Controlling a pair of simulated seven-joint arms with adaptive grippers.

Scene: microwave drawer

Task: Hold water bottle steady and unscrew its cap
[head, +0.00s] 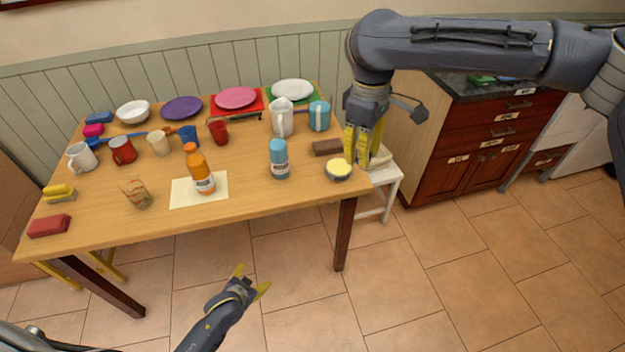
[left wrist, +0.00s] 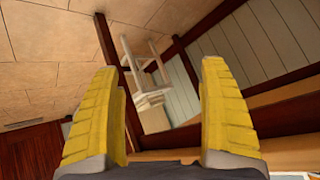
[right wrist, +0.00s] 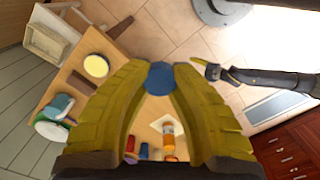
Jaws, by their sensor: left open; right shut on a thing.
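The blue water bottle (head: 279,160) stands upright on the table toward its front edge. Its top looks blunt, with no separate narrow cap that I can make out. My right gripper (head: 362,157) is to the right of the bottle, pointing down and apart from it. In the right wrist view its fingers are shut on a round blue cap (right wrist: 161,76). That cap is hidden by the fingers in the head view. My left gripper (head: 250,280) is open and empty, in front of the table and away from the bottle; the left wrist view shows nothing between its fingers.
An orange bottle (head: 199,172) stands on a pale sheet (head: 180,196), left of the blue bottle. A small bowl with yellow contents (head: 340,170) and a brown block (head: 327,147) are near my right gripper. Mugs and plates crowd the table's back. A white stool (head: 383,179) stands behind.

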